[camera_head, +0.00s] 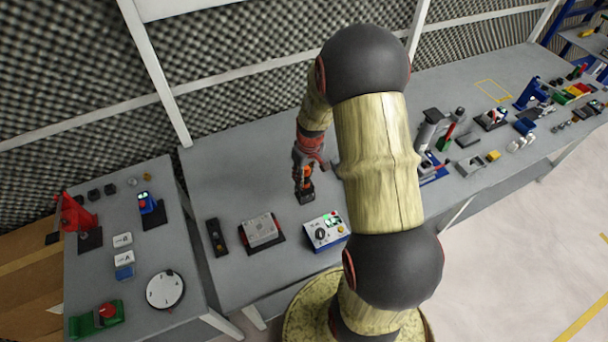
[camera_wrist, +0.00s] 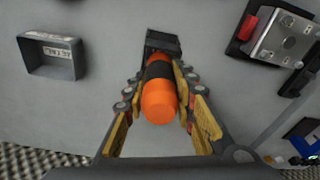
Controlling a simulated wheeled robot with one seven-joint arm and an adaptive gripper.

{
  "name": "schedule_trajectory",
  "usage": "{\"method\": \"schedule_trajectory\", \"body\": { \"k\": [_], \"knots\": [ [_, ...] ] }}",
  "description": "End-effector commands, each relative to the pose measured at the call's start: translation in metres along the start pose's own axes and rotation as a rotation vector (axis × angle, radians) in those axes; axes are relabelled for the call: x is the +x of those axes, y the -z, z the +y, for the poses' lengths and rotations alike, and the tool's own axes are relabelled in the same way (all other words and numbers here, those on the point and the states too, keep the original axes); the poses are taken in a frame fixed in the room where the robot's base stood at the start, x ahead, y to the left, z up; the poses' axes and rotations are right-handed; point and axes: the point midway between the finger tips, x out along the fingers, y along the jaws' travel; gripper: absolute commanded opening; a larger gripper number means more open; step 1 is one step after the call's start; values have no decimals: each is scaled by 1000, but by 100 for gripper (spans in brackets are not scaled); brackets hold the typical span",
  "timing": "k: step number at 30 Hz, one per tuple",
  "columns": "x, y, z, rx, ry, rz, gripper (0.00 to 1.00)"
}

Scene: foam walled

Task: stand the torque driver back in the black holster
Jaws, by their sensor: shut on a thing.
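The torque driver (camera_wrist: 160,96) has an orange body with a black band. My gripper (camera_wrist: 159,84) is shut on it, with a finger on each side. The black holster (camera_wrist: 163,42) stands on the grey bench at the driver's far end. In the head view the orange of the driver (camera_head: 308,172) shows just under my gripper (camera_head: 306,166), directly above the holster (camera_head: 305,195). The driver looks roughly upright there. Its lower end is hidden, so I cannot tell how deep it sits in the holster.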

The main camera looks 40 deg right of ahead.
Motion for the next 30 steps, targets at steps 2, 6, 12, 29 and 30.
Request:
{"method": "schedule_trajectory", "body": {
  "k": [2, 6, 12, 29, 30],
  "knots": [
    [0, 1, 0, 0, -1, 1, 29],
    [0, 0, 0, 0, 0, 1, 37],
    [0, 0, 0, 0, 0, 0, 48],
    [-34, 0, 0, 0, -2, 3, 48],
    [-43, 1, 1, 0, -2, 4, 48]
  ]
}}
